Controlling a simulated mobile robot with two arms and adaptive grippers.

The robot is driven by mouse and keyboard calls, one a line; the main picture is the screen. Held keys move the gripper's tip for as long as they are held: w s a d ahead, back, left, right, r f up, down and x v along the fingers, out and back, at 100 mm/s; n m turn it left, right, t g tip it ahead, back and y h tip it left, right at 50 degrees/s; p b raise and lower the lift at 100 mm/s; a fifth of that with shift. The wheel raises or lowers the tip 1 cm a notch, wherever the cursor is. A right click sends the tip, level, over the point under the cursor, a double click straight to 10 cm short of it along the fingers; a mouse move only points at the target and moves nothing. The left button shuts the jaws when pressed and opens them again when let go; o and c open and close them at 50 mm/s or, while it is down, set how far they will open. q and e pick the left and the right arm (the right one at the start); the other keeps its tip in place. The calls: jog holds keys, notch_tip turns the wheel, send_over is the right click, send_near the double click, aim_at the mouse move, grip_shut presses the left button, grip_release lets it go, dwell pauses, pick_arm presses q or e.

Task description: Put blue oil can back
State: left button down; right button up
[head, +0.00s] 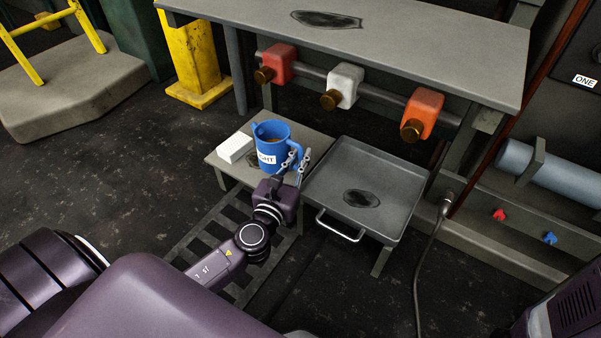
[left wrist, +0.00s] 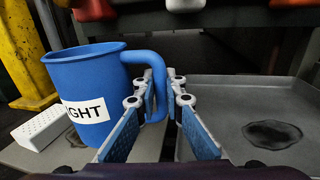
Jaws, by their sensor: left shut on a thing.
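The blue oil can (head: 268,146) is upright at the small grey side table (head: 232,174), beside a white block (head: 235,148). I cannot tell whether its base touches the table top. A white label ending in "GHT" is on its side; the can also shows in the left wrist view (left wrist: 90,82). My left gripper (head: 299,160) is at the can's right side, shut on its handle (left wrist: 157,90), with the fingers on either side of it. My right gripper is not in view.
A grey tray (head: 338,222) with a dark stain and a front handle stands just right of the can. Above and behind is a long grey bench (head: 420,45) with red, white and orange valve blocks under it. A yellow post (head: 195,60) stands at the back left.

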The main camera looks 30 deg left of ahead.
pick_arm(q)
jog(key=shift+f+b, duration=1.85)
jog(key=shift+f, duration=0.2)
jog(key=shift+f, duration=0.1)
jog(key=c, duration=2)
grip_release()
jog(key=shift+f, duration=0.1)
